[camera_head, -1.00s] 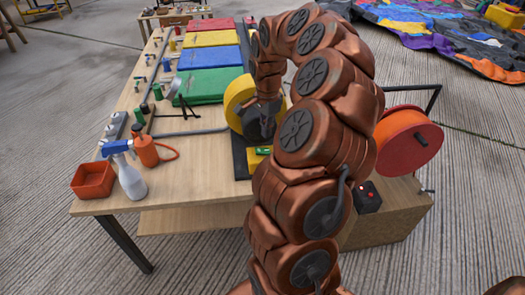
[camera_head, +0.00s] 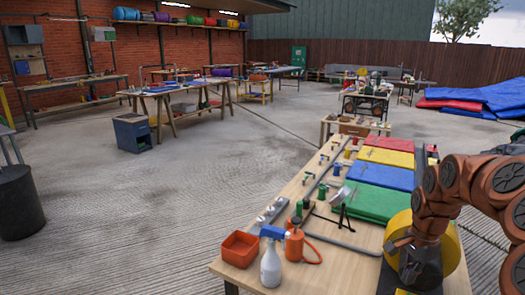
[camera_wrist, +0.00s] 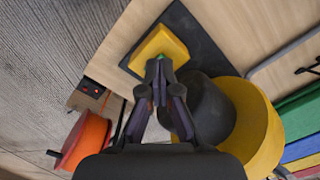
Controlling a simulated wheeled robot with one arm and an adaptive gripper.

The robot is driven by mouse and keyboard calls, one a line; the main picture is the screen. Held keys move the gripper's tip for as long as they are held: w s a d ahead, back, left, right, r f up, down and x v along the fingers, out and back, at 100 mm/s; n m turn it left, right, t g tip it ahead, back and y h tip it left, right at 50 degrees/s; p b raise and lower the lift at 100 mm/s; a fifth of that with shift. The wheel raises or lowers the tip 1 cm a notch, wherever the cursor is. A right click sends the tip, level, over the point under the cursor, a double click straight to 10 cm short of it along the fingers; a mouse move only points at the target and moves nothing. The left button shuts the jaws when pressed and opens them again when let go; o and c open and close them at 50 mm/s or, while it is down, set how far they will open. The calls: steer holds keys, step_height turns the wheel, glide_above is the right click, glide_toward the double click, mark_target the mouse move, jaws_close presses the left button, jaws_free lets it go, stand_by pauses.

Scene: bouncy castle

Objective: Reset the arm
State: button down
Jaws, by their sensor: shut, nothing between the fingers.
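My arm (camera_head: 462,190) comes in from the right edge of the head view and bends down over the near right part of the workbench (camera_head: 318,272). My gripper (camera_wrist: 158,78) is shut and empty in the wrist view, its fingertips together. They overlap the near edge of a yellow block (camera_wrist: 162,45) with a bit of green by it; contact cannot be told. The block lies on a dark mat (camera_wrist: 200,50). A large yellow roll (camera_wrist: 262,125) is right of my fingers. In the head view the roll (camera_head: 452,255) is partly hidden by my arm's end.
An orange reel (camera_wrist: 85,140) and a box with red buttons (camera_wrist: 90,88) are left in the wrist view. A spray bottle (camera_head: 270,262), an orange tray (camera_head: 240,248) and folded coloured sheets (camera_head: 375,175) are on the bench.

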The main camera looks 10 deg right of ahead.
steer(key=s+a+r+n, duration=0.1)
steer(key=s+a+n, duration=0.2)
steer(key=a, duration=0.3)
steer(key=s+a+r+n+g, duration=0.1)
steer(key=s+a+n, duration=0.15)
steer(key=a, duration=0.35)
steer(key=s+a+r+n, duration=0.1)
steer(key=s+a+n, duration=0.2)
steer(key=a+n, duration=0.15)
steer(key=s+a+f+n+g, duration=0.1)
steer(key=s+a+n, duration=0.2)
steer(key=s+a, duration=0.35)
steer(key=s+a+f+n+g, duration=0.1)
steer(key=s+a+n, duration=0.2)
steer(key=s, duration=0.7)
step_height(320, 180, up, 16)
steer(key=t+p, duration=0.1)
steer(key=p, duration=1.4)
steer(key=shift+w, duration=0.35)
steer(key=shift+d+f, duration=0.15)
steer(key=shift+d, duration=0.05)
